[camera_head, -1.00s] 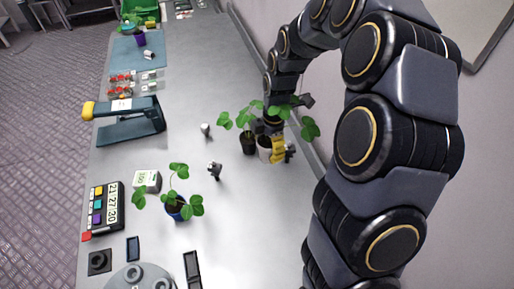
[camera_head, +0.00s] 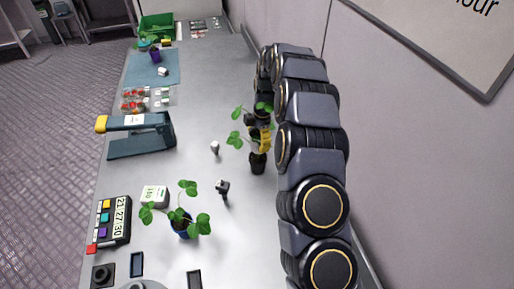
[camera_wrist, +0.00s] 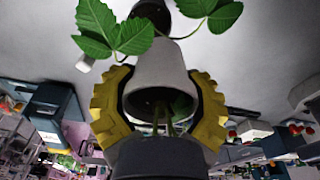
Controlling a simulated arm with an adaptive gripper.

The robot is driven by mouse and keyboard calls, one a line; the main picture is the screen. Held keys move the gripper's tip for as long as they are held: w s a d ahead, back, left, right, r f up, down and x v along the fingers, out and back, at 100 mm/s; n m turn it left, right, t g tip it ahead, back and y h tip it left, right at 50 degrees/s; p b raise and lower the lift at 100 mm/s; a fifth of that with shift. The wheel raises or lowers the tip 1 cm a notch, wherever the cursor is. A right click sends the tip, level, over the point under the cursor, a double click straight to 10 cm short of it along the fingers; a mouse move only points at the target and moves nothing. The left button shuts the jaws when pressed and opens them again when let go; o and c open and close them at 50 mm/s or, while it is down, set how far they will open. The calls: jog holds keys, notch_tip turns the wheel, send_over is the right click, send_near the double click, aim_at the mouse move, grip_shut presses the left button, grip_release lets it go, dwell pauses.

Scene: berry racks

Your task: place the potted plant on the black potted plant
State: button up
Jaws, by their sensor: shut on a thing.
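My gripper (camera_wrist: 160,105) has yellow fingers shut on a whitish-grey pot (camera_wrist: 158,68), one on each side. The pot's dark opening, with green stems inside, faces the wrist camera. In the head view my gripper (camera_head: 265,138) is just above and behind the black pot (camera_head: 258,163), which stands on the table. Leaves (camera_head: 236,139) show around the gripper, and I cannot tell which plant each belongs to. The held pot is mostly hidden there. In the wrist view a dark shape, perhaps the black pot, and large leaves show beyond the held pot. Contact between the pots cannot be told.
A plant in a blue pot (camera_head: 182,224) stands at the front, with a small dark object (camera_head: 222,187) and a small pale one (camera_head: 215,148) nearby. A blue stapler-like device (camera_head: 142,137), a timer (camera_head: 113,221) and a white box (camera_head: 154,196) line the left. A wall borders the right.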

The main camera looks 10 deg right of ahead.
aim_at(257, 157)
jog(key=shift+w+d+f, duration=0.1)
jog(key=shift+w+f, duration=0.7)
jog(key=shift+f, duration=1.65)
jog(key=shift+f, duration=0.15)
jog(key=o, duration=1.3)
